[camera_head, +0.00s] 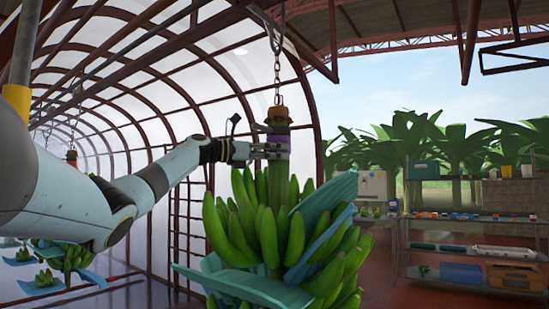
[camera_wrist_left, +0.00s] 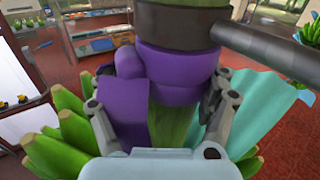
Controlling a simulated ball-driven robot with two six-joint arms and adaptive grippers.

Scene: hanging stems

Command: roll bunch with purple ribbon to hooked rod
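The bunch with the purple ribbon (camera_head: 278,143) is a large green banana bunch (camera_head: 268,235) with blue sheets, hanging from a chain (camera_head: 277,65). Its ribbon wraps the stem below a brown collar; it also shows in the left wrist view (camera_wrist_left: 178,70). My left gripper (camera_head: 272,151) is at the ribbon. In the left wrist view its fingers (camera_wrist_left: 165,95) lie on both sides of the stem and appear to touch the ribbon. A grey rod with a yellow band (camera_head: 17,97) stands at the far left; no hook shows on it. My right gripper is out of view.
Other bunches hang at the lower left (camera_head: 65,258). A shelf rack (camera_head: 470,247) with bins stands at the right. Overhead beams and rails cross the top. A greenhouse frame stands behind the arm. Reddish floor shows between the bunch and the rack.

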